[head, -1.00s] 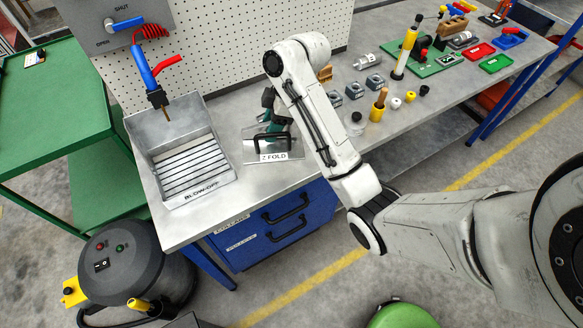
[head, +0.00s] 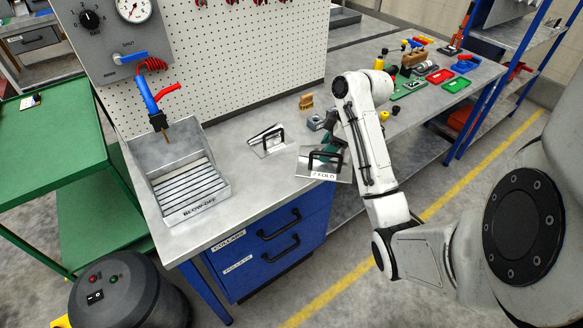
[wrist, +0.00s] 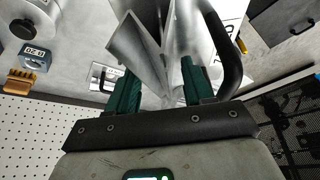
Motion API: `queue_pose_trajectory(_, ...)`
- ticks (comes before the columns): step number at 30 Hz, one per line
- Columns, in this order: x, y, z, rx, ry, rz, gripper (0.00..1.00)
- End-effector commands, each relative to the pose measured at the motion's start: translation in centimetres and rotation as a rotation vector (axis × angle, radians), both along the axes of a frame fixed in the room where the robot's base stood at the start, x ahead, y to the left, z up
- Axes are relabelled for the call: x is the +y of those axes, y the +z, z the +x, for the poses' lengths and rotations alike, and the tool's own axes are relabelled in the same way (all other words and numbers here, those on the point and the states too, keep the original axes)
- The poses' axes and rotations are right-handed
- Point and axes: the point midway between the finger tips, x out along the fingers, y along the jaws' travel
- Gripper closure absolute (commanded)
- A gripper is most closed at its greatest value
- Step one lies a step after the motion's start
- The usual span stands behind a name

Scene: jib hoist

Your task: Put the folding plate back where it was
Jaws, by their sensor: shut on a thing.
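The folding plate (head: 325,172), bright bent metal with a black handle and a "Z FOLD" label, is in my gripper near the bench's front edge. My gripper (head: 334,143), with green fingers, is partly hidden behind my arm and the plate's handle. In the wrist view, the fingers (wrist: 160,88) are shut on the plate's folded metal (wrist: 143,42), the black handle at right. I cannot tell whether the plate touches the bench. A second bent plate with a black handle (head: 268,140) lies on the bench to the left; it also shows in the wrist view (wrist: 103,76).
A blow-off tray (head: 190,190) stands at the bench's left end. A wooden block (head: 306,101) and metal blocks (head: 315,122) sit behind the held plate. A pegboard (head: 220,80) backs the bench.

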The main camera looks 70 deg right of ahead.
Motion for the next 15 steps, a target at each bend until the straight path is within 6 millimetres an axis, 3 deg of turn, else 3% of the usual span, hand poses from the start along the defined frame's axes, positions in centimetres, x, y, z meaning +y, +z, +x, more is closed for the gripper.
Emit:
queue_pose_trajectory(3, -0.7, -1.6, 1.9, -0.002, 0.006, -0.003, 1.00)
queue_pose_trajectory(15, -3.3, -4.2, 7.6, -0.004, 0.005, -0.002, 1.00)
